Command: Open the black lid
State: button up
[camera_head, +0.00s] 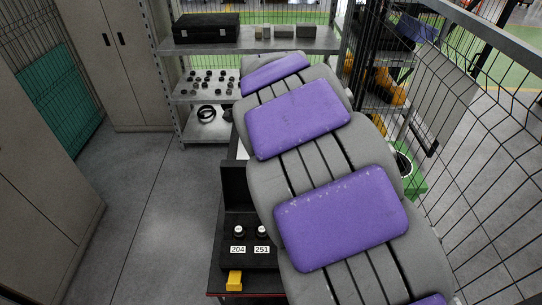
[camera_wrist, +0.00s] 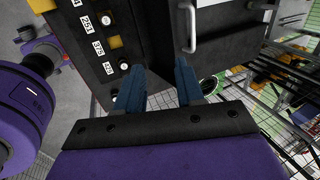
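The wrist view shows a black panel with a silver bar handle (camera_wrist: 191,29); I take the panel to be the black lid (camera_wrist: 215,20). It lies beside a black box face with number labels (camera_wrist: 108,42). My gripper (camera_wrist: 160,66) has two blue fingers spread apart with nothing between them. The fingertips are just below the handle in the picture, and the handle is not between them. I cannot tell whether they touch the panel. In the head view, my arm hides the gripper and handle. A dark upright panel (camera_head: 235,186) stands behind the labelled box there.
The labelled box (camera_head: 250,255) has white knobs and a yellow block (camera_head: 234,280) at its front. A shelf (camera_head: 200,96) with small dark parts and a black case (camera_head: 206,27) stands behind. Wire fencing (camera_head: 500,150) runs along the right. The floor (camera_head: 140,220) at left is clear.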

jog(key=v, duration=0.4)
jog(key=shift+s+d+r, duration=0.15)
jog(key=shift+d+r, duration=0.2)
jog(key=shift+a, duration=0.35)
